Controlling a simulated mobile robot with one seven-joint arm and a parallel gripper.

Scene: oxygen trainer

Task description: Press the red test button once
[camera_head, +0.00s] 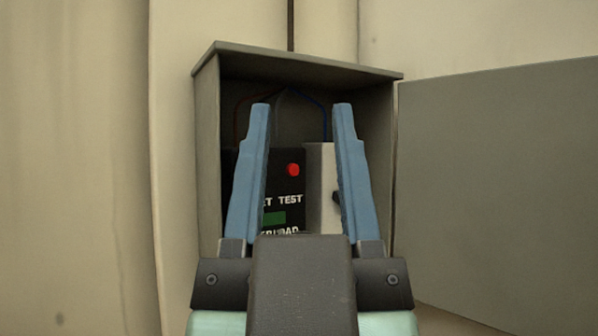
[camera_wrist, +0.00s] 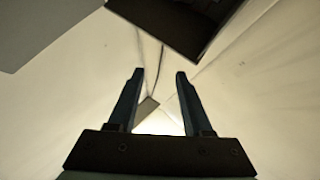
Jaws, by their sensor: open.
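The red test button (camera_head: 293,169) is a small round red disc on the black panel (camera_head: 286,183) inside an open grey box (camera_head: 206,150). White letters reading "TEST" and a green patch show below it. My gripper (camera_head: 300,108) is open and empty in front of the box, its two blue fingers spread. In the head view the button appears between the fingers, nearer the left one. I cannot tell how far the tips are from it. The left finger hides part of the panel. The wrist view shows the open gripper (camera_wrist: 158,74) too, but not the button.
The box's grey door (camera_head: 495,180) stands open to the right. A pale unit with a dark knob (camera_head: 322,190) sits right of the panel, partly behind the right finger. Dark, brown and blue wires run above. Beige wall (camera_head: 90,150) lies left.

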